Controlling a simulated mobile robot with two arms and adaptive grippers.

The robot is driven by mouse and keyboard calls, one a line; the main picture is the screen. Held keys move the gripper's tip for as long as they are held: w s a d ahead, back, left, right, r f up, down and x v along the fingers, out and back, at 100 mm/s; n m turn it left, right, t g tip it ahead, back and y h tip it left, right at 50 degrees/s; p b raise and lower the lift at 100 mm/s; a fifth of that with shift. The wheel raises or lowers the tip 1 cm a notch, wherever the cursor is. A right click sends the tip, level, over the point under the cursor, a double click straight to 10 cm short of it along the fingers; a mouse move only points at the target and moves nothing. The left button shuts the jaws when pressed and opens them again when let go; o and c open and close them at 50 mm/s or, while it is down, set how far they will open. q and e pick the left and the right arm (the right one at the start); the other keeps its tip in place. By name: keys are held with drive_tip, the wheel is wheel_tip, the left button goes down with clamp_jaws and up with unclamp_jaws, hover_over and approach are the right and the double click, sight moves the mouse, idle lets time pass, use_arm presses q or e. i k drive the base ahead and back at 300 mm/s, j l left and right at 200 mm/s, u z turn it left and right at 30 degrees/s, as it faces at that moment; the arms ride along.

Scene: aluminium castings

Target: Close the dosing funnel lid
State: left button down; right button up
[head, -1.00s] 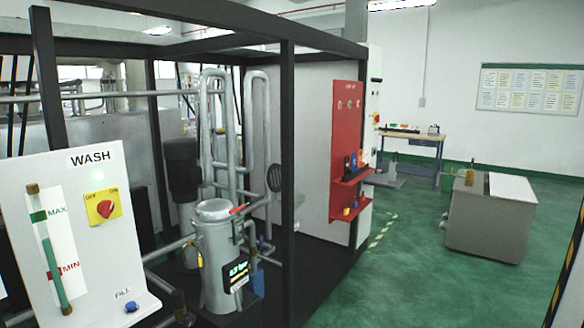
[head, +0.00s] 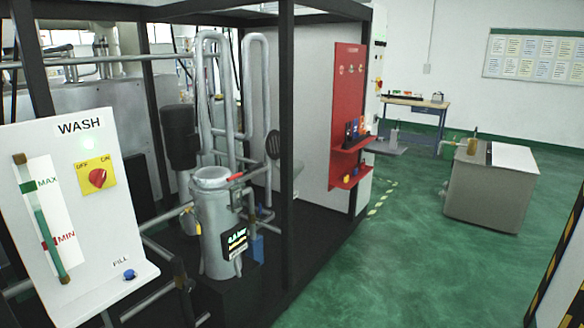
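I cannot make out a dosing funnel or its lid for certain in the head view. A grey cylindrical vessel (head: 217,230) stands upright inside the dark frame, left of the middle. Its round top (head: 211,178) looks pale, and a red handle (head: 237,176) is beside it. A small lit display (head: 235,241) is on its front. A dark round disc (head: 273,144) is at the right of the pipes; I cannot tell what it is. Neither of my grippers shows.
The white WASH panel (head: 120,215) with a red knob (head: 97,178) is at the left. A dark frame post (head: 287,120) stands before the red board (head: 347,95). A grey box (head: 490,190) stands at the right. Green floor (head: 400,260) is open between.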

sight(272, 140)
drive_tip(key=i+l+z, duration=0.3)
drive_tip(key=i, duration=0.7)
drive_tip(key=i+z, duration=0.35)
drive_tip(key=i, duration=0.65)
drive_tip(key=i+u, duration=0.1)
drive_tip(key=i, duration=0.4)
drive_tip(key=i+l, duration=0.1)
drive_tip(key=i, duration=0.4)
drive_tip(key=i+l+u, duration=0.15)
drive_tip(key=i, duration=0.35)
drive_tip(key=i+u, duration=0.1)
drive_tip(key=i, duration=0.35)
drive_tip(key=l, duration=0.05)
